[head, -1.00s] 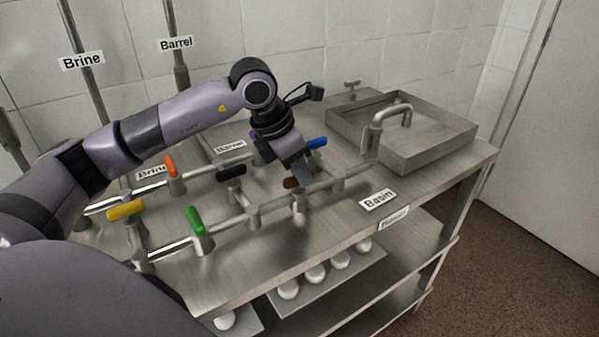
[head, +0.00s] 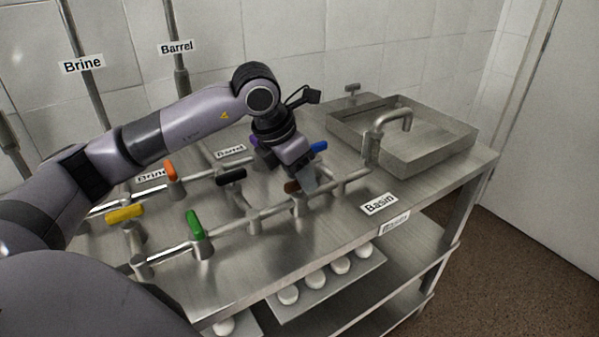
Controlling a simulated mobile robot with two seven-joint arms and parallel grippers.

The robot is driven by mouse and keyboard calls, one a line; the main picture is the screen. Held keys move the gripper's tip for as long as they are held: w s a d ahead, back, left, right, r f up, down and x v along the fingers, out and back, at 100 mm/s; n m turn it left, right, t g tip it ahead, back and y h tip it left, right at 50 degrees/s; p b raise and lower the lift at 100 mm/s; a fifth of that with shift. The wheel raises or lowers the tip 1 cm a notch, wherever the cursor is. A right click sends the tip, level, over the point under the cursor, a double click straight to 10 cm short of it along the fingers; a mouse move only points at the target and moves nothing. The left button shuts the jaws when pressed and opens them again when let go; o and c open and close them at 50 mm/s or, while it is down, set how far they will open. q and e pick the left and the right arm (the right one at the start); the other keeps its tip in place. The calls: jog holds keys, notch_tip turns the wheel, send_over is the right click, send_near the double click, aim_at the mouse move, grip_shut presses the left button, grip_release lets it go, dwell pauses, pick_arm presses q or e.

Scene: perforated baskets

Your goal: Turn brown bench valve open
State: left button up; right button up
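The brown valve handle (head: 291,187) sits on the pipe run on the bench, in the middle of the head view. Only its left end shows; the rest is hidden behind my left gripper. My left gripper (head: 308,185) points down at this valve from above, its fingers overlapping the handle in the picture. I cannot tell whether the fingers touch the handle or how far apart they are. My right gripper is not in view.
Close by are a blue handle (head: 318,146), a black handle (head: 231,175), a green handle (head: 195,224), a yellow handle (head: 125,213) and an orange handle (head: 171,170). A metal basin (head: 440,160) with a tap (head: 376,135) stands at the right. The bench front is clear.

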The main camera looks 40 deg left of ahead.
aim_at(287, 185)
pick_arm(q)
jog(key=v, duration=0.7)
dwell(0.3)
dwell(0.5)
